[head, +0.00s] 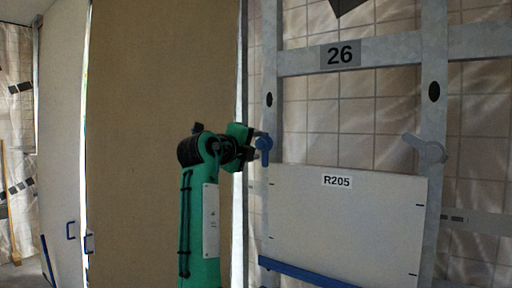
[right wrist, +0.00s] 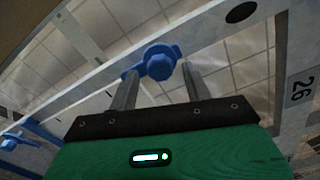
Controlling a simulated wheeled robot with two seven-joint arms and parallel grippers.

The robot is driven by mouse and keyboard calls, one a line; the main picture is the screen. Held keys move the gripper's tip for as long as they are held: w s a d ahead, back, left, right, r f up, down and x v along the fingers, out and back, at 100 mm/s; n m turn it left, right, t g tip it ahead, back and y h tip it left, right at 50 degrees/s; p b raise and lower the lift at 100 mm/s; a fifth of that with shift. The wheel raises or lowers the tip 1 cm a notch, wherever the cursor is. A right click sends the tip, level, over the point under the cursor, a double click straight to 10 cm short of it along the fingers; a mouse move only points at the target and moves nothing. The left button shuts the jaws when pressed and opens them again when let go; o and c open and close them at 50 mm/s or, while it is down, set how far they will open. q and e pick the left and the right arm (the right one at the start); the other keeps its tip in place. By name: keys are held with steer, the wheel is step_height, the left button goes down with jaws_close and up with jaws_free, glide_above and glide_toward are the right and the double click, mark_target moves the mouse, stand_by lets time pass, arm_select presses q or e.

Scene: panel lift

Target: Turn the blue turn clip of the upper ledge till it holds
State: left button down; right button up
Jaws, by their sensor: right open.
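The blue turn clip (head: 264,143) is on the left upright of the grey metal frame, at the top left corner of a white panel marked R205 (head: 345,225). In the head view its lever looks close to upright. My right gripper (head: 250,147) is beside it. In the right wrist view the clip (right wrist: 159,62) shows between and just beyond the tips of my open right gripper (right wrist: 160,80), closer to the left finger. I cannot tell whether a finger touches it. My left gripper is not in view.
A grey turn clip (head: 426,148) is on the right upright. A crossbar marked 26 (head: 305,60) runs above the panel. A large brown board (head: 160,90) stands left of the frame. Another blue part (right wrist: 12,142) shows at the left of the wrist view.

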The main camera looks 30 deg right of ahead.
arm_select(q)
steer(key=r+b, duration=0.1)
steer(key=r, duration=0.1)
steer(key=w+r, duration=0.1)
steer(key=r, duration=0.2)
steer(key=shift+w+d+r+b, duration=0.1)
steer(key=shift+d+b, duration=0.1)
steer(key=shift+b, duration=0.15)
arm_select(e)
steer(key=v, duration=1.3)
steer(key=shift+a+f, duration=0.1)
steer(key=shift+a, duration=0.05)
